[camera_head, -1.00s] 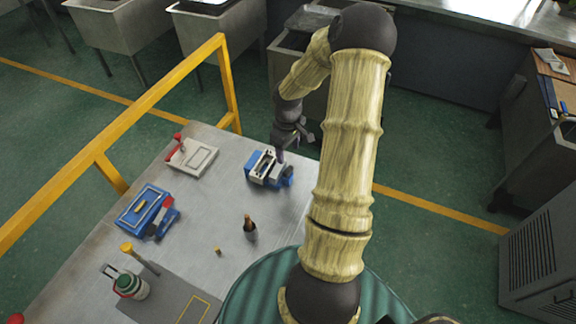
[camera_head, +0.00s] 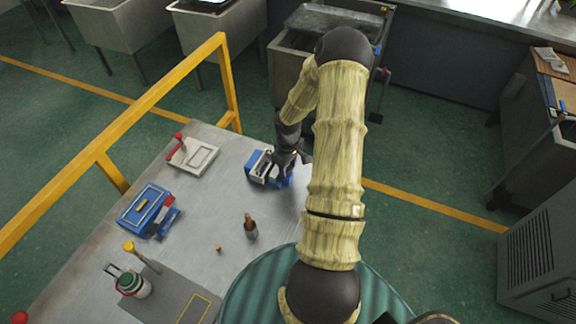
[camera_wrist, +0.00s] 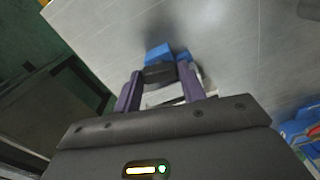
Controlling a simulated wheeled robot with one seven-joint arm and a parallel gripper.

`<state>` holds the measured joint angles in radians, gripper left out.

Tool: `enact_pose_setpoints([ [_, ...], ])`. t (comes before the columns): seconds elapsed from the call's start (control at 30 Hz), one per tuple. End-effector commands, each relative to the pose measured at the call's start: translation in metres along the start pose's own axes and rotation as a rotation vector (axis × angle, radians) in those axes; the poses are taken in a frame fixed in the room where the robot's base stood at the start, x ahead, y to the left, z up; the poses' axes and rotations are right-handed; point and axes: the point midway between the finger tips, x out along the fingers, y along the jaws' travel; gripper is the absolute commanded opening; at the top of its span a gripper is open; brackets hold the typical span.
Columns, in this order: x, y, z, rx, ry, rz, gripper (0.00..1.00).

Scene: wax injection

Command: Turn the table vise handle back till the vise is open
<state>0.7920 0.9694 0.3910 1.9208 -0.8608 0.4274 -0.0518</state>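The blue and grey table vise (camera_head: 258,171) stands near the right edge of the metal table. My gripper (camera_head: 288,172) is over its right part and hides some of it. In the wrist view the vise (camera_wrist: 158,53) shows ahead of and between my two purple fingers (camera_wrist: 160,88). The fingers are spread apart. I cannot tell whether they touch the vise. The vise handle is not clearly visible, and I cannot tell how far the jaws are apart.
The metal table (camera_head: 205,225) also holds a blue box (camera_head: 143,207), a pale mould with a red-knobbed lever (camera_head: 195,157), a small brown bottle (camera_head: 250,227) and a green-lidded can (camera_head: 132,284). A yellow rail (camera_head: 150,110) runs along the left.

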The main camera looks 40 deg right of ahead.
Motion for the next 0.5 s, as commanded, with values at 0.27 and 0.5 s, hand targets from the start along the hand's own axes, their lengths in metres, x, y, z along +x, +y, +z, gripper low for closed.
enact_pose_setpoints([
  [0.27,-0.0006,-0.0001,-0.0001,-0.008,0.000,0.000,0.15],
  [0.5,-0.0021,-0.0003,-0.0008,-0.125,0.000,0.000,0.15],
])
